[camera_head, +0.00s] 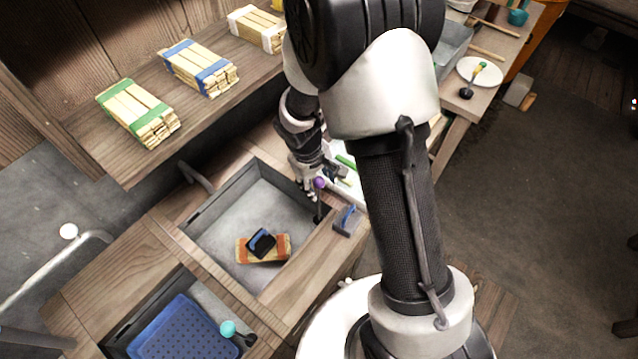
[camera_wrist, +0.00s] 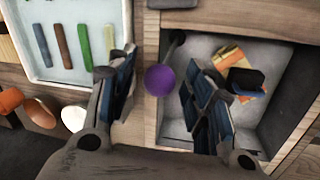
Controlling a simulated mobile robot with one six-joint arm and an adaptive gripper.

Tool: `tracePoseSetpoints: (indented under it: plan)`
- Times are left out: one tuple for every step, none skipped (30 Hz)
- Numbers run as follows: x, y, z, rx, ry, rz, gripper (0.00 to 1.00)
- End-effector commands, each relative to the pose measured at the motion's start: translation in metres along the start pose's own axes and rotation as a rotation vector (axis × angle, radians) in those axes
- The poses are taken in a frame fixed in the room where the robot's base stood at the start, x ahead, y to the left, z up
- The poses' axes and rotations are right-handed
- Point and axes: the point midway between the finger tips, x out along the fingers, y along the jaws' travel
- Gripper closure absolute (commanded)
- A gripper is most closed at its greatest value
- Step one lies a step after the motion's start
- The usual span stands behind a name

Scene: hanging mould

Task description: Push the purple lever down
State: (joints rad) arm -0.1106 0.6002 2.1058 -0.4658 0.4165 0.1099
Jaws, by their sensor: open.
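The purple lever shows as a purple ball knob (camera_head: 319,183) on a dark rod, at the right corner of a sunken grey bin in the bench. In the wrist view the purple knob (camera_wrist: 160,80) lies between my gripper's two fingers, with its rod running up to a dark base at the bin's edge. My gripper (camera_head: 310,178) is just behind the knob in the head view. In the wrist view my gripper (camera_wrist: 158,100) is open, its blue-padded fingers apart on either side of the knob. I cannot tell whether either finger touches it.
The grey bin (camera_head: 215,225) holds a wood bundle with orange bands (camera_head: 275,247) and a dark block. A blue-handled tool (camera_head: 347,220) lies beside the lever. A teal-knobbed lever (camera_head: 228,328) stands by a second bin. A white tray (camera_wrist: 75,75) with coloured sticks is near.

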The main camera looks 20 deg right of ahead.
Motion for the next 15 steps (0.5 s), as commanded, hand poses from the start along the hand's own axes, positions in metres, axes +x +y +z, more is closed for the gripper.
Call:
tracePoseSetpoints:
  plan:
    - [0.0041,0.0000,-0.0001,0.000,0.000,0.000,0.53]
    - [0.0053,0.0001,-0.0002,-0.001,0.001,0.000,0.53]
    - [0.0063,0.0001,-0.0004,0.000,0.002,0.000,0.53]
    - [0.0068,0.0001,-0.0004,0.000,0.002,0.000,0.53]
    - [0.0071,0.0001,-0.0005,0.000,0.002,0.000,0.53]
    - [0.0072,0.0002,-0.0005,0.000,0.002,0.000,0.53]
    - [0.0072,0.0002,-0.0005,0.000,0.002,0.000,0.53]
    - [0.0071,0.0002,-0.0005,0.000,0.002,0.000,0.53]
    - [0.0070,0.0002,-0.0005,0.000,0.002,0.000,0.53]
    - [0.0069,0.0002,-0.0005,0.000,0.002,0.000,0.53]
    - [0.0069,0.0002,-0.0004,0.000,0.002,0.000,0.53]
    - [0.0069,0.0002,-0.0004,0.000,0.002,0.000,0.54]
    - [0.0068,0.0002,-0.0004,0.000,0.002,0.000,0.56]
    - [0.0068,0.0002,-0.0004,0.000,0.002,0.000,0.58]
    - [0.0068,0.0002,-0.0004,0.000,0.002,0.000,0.61]
